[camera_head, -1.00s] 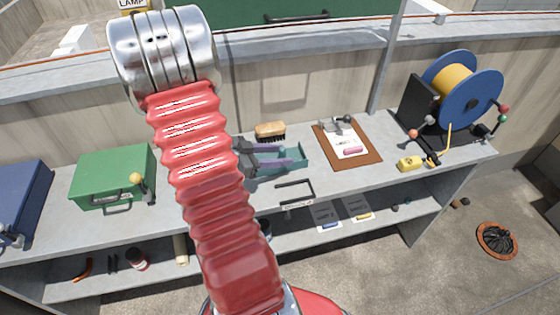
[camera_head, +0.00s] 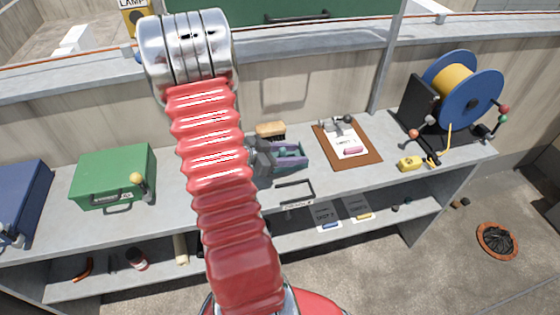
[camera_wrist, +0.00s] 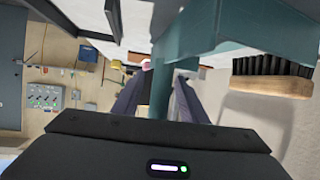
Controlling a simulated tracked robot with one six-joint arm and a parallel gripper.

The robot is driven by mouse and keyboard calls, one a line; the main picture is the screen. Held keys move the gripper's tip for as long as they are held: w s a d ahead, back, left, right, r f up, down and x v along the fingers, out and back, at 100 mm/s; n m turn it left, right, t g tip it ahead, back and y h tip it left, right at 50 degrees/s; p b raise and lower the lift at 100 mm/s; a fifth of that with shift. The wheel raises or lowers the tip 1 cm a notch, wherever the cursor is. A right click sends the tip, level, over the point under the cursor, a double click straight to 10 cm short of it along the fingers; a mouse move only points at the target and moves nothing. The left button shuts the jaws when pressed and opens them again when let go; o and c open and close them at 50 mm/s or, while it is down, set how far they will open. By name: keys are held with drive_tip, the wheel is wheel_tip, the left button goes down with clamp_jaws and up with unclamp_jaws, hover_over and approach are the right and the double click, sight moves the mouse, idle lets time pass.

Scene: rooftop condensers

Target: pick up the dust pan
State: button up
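The teal dust pan (camera_head: 297,163) lies on the grey bench top, just in front of a wooden brush. It also shows large and close at the top of the wrist view (camera_wrist: 235,42), with a narrower teal part reaching down between my fingers. My gripper (camera_head: 294,153) is at the dust pan, its purple fingers over it. In the wrist view the fingers (camera_wrist: 160,88) stand apart on either side of the teal part, with gaps visible, so it looks open. My wrist hides the pan's left part in the head view.
The brush (camera_head: 270,129) is close behind the pan. A clipboard (camera_head: 346,145) lies to the right, with a yellow object (camera_head: 411,163) and a cable reel (camera_head: 466,88) beyond. A green case (camera_head: 113,175) stands left. A dark handle (camera_head: 295,188) is at the bench's front edge.

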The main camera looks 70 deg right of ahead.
drive_tip(key=shift+c, duration=0.3)
clamp_jaws()
idle(0.5)
wheel_tip(320, 180, up, 10)
idle(0.6)
idle(0.5)
